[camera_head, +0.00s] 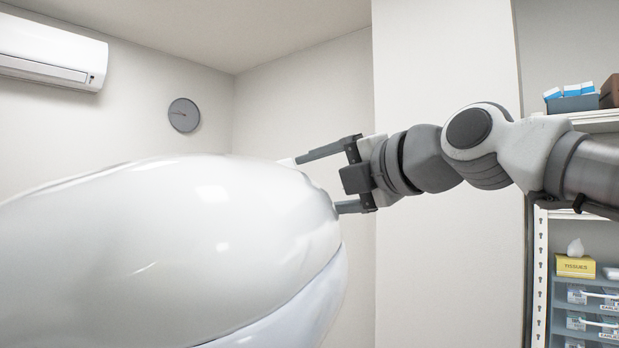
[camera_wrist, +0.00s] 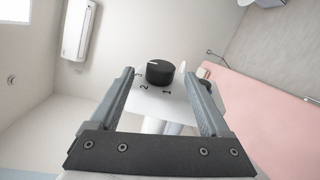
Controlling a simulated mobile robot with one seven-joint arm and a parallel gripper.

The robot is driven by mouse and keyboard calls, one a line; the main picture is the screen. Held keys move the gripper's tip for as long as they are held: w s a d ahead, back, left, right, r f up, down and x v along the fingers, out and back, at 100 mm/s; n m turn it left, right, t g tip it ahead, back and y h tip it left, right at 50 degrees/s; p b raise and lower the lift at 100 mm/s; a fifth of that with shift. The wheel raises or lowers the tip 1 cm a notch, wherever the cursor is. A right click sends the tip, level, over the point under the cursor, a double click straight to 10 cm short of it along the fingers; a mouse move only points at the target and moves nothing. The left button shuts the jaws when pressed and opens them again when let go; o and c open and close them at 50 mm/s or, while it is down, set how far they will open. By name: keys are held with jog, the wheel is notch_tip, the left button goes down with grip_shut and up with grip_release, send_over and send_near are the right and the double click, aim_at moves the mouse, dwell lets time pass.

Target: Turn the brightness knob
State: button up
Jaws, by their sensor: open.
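The brightness knob (camera_wrist: 159,71) is a black round dial with a white mark on its top, seen in the wrist view. It stands on a white panel (camera_wrist: 152,103) printed with numbers, of which 1, 2 and 3 seem to show. My gripper (camera_wrist: 160,77) is open, with one finger at each side of the knob in the picture; I cannot tell whether either finger touches it. In the head view my gripper (camera_head: 319,184) is at the right end of a large white rounded housing (camera_head: 170,250), which hides the knob.
The housing fills the lower left of the head view. A shelf (camera_head: 590,120) with a tissue box (camera_head: 575,266) and drawers stands at the right. An air conditioner (camera_head: 50,52) and clock (camera_head: 184,115) hang on the wall. A pink surface (camera_wrist: 262,112) lies at right in the wrist view.

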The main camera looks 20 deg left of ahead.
jog(key=shift+x, duration=1.15)
jog(key=shift+c, duration=0.2)
grip_shut()
jog(key=shift+p, duration=0.3)
jog(key=shift+r+p, duration=0.25)
jog(key=shift+p, duration=0.2)
